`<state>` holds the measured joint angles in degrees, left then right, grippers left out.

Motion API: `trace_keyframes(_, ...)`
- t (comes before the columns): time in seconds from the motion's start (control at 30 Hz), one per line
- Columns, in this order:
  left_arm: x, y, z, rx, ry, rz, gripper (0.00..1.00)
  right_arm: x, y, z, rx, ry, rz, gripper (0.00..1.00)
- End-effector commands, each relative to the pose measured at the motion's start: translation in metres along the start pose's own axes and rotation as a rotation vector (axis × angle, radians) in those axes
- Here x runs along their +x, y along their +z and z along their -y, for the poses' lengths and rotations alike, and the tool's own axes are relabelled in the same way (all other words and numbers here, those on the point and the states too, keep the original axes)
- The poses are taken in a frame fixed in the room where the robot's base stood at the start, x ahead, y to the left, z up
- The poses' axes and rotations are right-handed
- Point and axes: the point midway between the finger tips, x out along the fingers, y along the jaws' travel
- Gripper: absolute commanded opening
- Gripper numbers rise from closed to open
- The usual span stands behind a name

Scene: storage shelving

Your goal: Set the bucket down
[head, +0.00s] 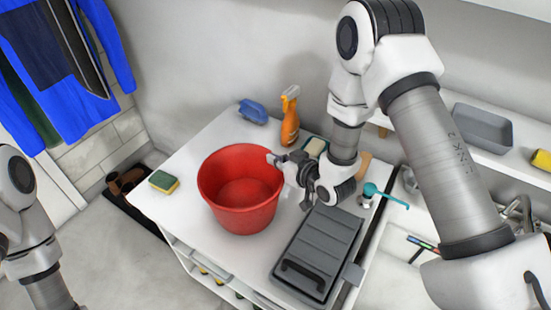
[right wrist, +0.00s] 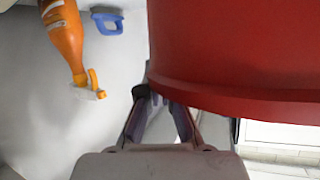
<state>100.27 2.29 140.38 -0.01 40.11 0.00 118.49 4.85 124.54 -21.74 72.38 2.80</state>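The red bucket (head: 240,205) is upright at the middle of the white counter (head: 197,140); I cannot tell whether its base touches the top. My right gripper (head: 277,162) is at the bucket's right rim, its fingers closed about the rim wall. In the right wrist view the bucket (right wrist: 235,50) fills the upper right, and its rim passes between the fingers of my gripper (right wrist: 160,105), hiding one fingertip. The bucket looks empty inside. My left arm shows at the left edge, but its gripper is out of view.
An orange spray bottle (head: 290,118) and blue brush (head: 252,111) stand behind the bucket. A yellow-green sponge (head: 164,182) lies left. A dark grey lidded box (head: 318,255) is close at right front. Sink and teal brush (head: 385,196) are further right.

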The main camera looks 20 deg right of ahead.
Motion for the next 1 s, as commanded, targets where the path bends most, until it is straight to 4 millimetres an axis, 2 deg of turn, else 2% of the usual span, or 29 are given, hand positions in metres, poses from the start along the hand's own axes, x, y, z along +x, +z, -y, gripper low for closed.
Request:
trace_keyframes(0.1,0.003,0.0,0.0,0.0,0.0,0.0,0.25,0.001,0.003,0.0,0.001,0.0,0.0,0.0)
trace_keyframes(0.13,0.003,0.0,0.0,0.0,0.0,0.0,0.25,0.001,0.003,0.0,0.0,0.0,0.001,0.06)
trace_keyframes(0.2,0.002,0.0,0.0,0.0,0.0,0.0,0.25,0.001,0.002,0.0,0.0,0.0,0.001,0.3)
trace_keyframes(0.6,0.001,0.0,0.0,0.0,0.0,0.0,0.25,-0.003,0.0,0.0,0.002,0.001,0.001,0.31)
trace_keyframes(0.77,0.01,0.0,0.0,0.0,0.0,0.0,0.25,-0.032,0.002,-0.001,0.006,0.003,0.001,0.31)
trace_keyframes(1.0,0.018,0.0,0.0,0.0,0.0,0.001,0.25,-0.102,-0.001,0.0,0.011,0.002,-0.001,0.31)
